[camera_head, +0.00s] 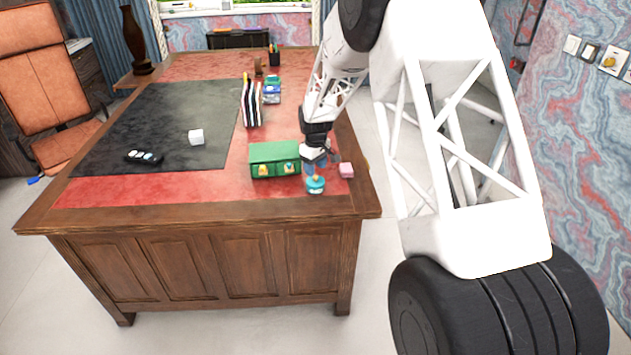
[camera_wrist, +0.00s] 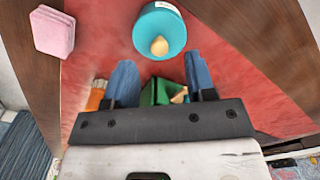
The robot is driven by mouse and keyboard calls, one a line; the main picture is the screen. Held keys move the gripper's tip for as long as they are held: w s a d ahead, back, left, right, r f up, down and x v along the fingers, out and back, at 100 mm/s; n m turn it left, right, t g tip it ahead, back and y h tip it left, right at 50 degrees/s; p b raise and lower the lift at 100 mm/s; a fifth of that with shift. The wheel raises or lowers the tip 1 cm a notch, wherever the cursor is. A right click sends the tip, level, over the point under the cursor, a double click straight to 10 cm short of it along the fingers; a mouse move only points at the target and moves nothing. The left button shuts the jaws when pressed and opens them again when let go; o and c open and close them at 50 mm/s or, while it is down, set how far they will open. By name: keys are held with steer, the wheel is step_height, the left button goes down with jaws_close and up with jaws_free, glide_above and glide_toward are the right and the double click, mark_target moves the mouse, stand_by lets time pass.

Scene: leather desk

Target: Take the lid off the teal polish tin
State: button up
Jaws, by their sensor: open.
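The teal polish tin (camera_head: 315,186) stands on the red leather near the desk's front right. In the wrist view the tin (camera_wrist: 150,34) appears from above, with a round cream knob (camera_wrist: 159,46) on its top. The lid seems to be on it; its seam cannot be made out. My gripper (camera_head: 314,168) is just above or behind the tin in the head view. In the wrist view my gripper's blue fingers (camera_wrist: 159,77) are apart with nothing between them at the tips, and the tin lies beyond them.
A pink block (camera_head: 346,170) lies to the right, near the desk's right edge. Upright books (camera_head: 252,105) stand farther back.

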mark_target(315, 179)
steer(key=shift+f, duration=1.8)
jaws_close()
